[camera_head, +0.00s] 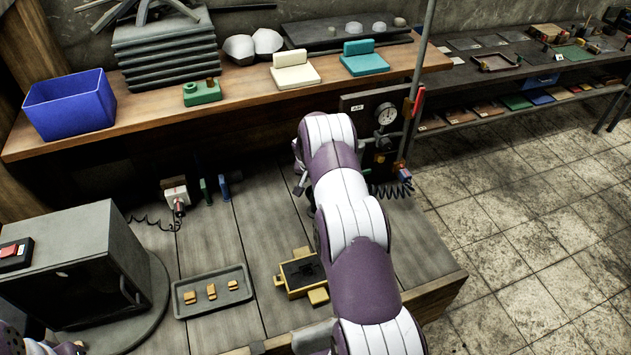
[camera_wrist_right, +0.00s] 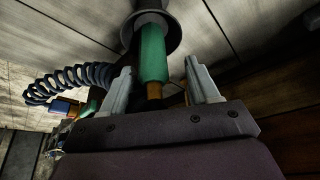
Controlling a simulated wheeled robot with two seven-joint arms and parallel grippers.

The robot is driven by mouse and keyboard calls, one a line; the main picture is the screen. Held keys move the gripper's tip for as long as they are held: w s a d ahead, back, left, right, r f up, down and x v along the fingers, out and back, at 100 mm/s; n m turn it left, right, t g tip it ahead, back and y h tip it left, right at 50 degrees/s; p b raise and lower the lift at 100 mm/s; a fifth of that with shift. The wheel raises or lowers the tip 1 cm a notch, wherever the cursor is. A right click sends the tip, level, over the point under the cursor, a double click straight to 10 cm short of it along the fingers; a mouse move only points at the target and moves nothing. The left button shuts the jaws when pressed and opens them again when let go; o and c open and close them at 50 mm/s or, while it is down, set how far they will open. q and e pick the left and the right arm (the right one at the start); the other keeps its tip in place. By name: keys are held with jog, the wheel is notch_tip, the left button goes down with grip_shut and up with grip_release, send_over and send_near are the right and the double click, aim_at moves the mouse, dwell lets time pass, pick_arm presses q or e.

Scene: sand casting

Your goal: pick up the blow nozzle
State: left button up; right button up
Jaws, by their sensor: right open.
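In the right wrist view, a green cylinder with a dark round collar and a brass-coloured end, which looks like the blow nozzle (camera_wrist_right: 153,55), is between the fingers of my right gripper (camera_wrist_right: 159,68). The fingers are spread, one on each side, with visible gaps to the green body. A dark coiled hose (camera_wrist_right: 60,82) is at the left. In the head view my right arm hides the nozzle and most of the right gripper; part of the coiled hose (camera_head: 392,189) shows beside the arm. My left gripper is not seen.
A panel with a pressure gauge (camera_head: 386,114) stands just behind my right arm. A yellow-framed dark mould (camera_head: 288,283) and a grey tray (camera_head: 188,308) with small tan pieces lie on the bench. A dark box machine (camera_head: 75,275) stands at left. A shelf (camera_head: 240,98) runs above.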

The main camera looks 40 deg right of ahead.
jog(key=shift+s+a+f, duration=0.1)
jog(key=shift+s, duration=0.4)
jog(key=shift+w+f, duration=0.1)
jog(key=shift+f, duration=0.05)
jog(key=shift+c, duration=0.5)
jog(key=shift+w+f, duration=0.15)
jog(key=c, duration=0.5)
jog(key=shift+w, duration=0.1)
jog(key=c, duration=0.4)
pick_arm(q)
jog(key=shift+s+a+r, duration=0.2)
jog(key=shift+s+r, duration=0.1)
pick_arm(e)
jog(key=shift+c, duration=0.2)
